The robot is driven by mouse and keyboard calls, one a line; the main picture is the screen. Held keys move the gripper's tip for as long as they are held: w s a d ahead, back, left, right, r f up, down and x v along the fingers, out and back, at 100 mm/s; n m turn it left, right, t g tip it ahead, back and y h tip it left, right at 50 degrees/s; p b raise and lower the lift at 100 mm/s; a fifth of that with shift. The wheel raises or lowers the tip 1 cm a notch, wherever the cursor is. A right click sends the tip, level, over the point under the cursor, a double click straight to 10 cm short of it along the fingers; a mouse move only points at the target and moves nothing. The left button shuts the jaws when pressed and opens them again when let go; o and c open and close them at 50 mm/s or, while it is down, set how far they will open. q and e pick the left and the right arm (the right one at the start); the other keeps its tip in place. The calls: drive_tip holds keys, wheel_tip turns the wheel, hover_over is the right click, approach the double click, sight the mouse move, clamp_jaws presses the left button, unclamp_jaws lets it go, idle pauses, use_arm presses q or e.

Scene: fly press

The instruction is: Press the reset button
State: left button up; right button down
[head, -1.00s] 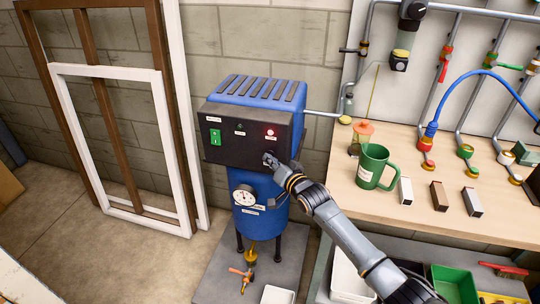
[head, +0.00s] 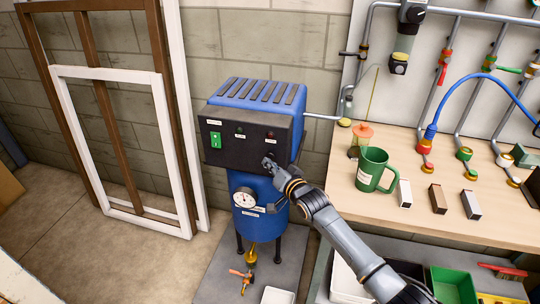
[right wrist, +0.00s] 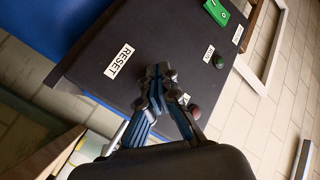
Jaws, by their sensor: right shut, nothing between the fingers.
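The blue machine (head: 258,93) has a black front panel (head: 230,150). A white RESET label shows on the panel in the right wrist view (right wrist: 118,61). My right gripper (head: 269,163) is shut and empty, with its tips at the lower right of the panel. In the right wrist view its fingertips (right wrist: 158,78) are beside the RESET label, touching or very close to the panel. The reset button itself is hidden, apparently behind the fingers. A dark red lamp (head: 271,135) and a greenish lamp (head: 240,135) sit above. My left gripper is not in view.
A green switch (head: 215,140) is on the panel's left. A gauge (head: 244,197) and an orange-handled tap (head: 243,275) are below. A workbench (head: 400,219) with a green jug (head: 373,168) stands right. Frames (head: 190,120) lean on the wall at left.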

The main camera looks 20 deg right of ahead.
drive_tip(key=shift+s+a, duration=0.15)
drive_tip(key=shift+s, duration=0.05)
drive_tip(key=s+a+p, duration=0.2)
drive_tip(key=s+p, duration=0.2)
drive_tip(key=shift+s+a, duration=0.1)
drive_tip(key=shift+a, duration=0.3)
idle(0.4)
